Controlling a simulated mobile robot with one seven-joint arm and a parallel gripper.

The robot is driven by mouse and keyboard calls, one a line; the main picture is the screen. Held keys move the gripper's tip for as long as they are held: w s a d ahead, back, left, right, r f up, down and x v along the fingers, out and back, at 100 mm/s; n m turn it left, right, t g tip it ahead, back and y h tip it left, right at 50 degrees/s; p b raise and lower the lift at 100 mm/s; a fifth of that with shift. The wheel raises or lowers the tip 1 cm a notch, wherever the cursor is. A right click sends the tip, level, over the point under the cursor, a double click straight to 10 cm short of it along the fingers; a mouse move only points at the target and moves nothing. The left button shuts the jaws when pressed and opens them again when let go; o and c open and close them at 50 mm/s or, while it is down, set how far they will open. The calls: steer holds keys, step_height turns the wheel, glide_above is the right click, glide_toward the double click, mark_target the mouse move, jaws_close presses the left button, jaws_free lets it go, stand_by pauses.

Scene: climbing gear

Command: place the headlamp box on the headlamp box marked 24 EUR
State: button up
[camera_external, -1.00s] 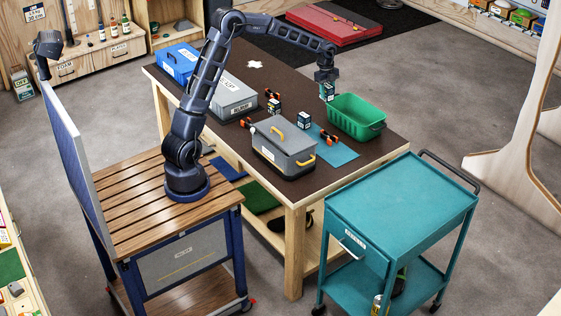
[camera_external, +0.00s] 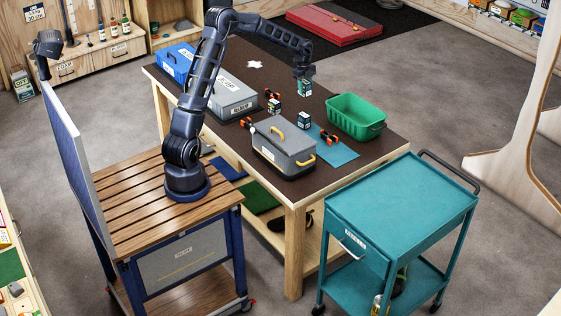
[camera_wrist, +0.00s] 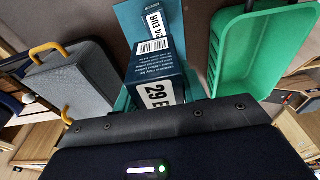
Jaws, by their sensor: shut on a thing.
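My gripper (camera_external: 303,76) is shut on a dark and teal headlamp box (camera_external: 304,89), holding it above the table. In the wrist view the held box (camera_wrist: 158,75) shows a barcode and a 29 EUR label; the fingertips are mostly hidden. The headlamp box marked 24 EUR (camera_wrist: 153,24) shows beyond it in the wrist view, partly covered by the held box. In the external view a headlamp box (camera_external: 304,120) stands on the table below and apart from the held one; its price is too small to read there.
A green crate (camera_external: 357,101) stands to the right. A grey toolbox (camera_external: 283,156) with yellow handles stands in front, beside a teal mat (camera_external: 342,153). Another small box (camera_external: 274,107) and orange-black headlamps (camera_external: 329,138) are nearby. The table's (camera_external: 372,150) front right corner is clear.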

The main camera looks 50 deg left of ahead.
step_height(320, 180, down, 12)
steer(key=shift+r, duration=0.15)
stand_by(0.4)
steer(key=o, duration=1)
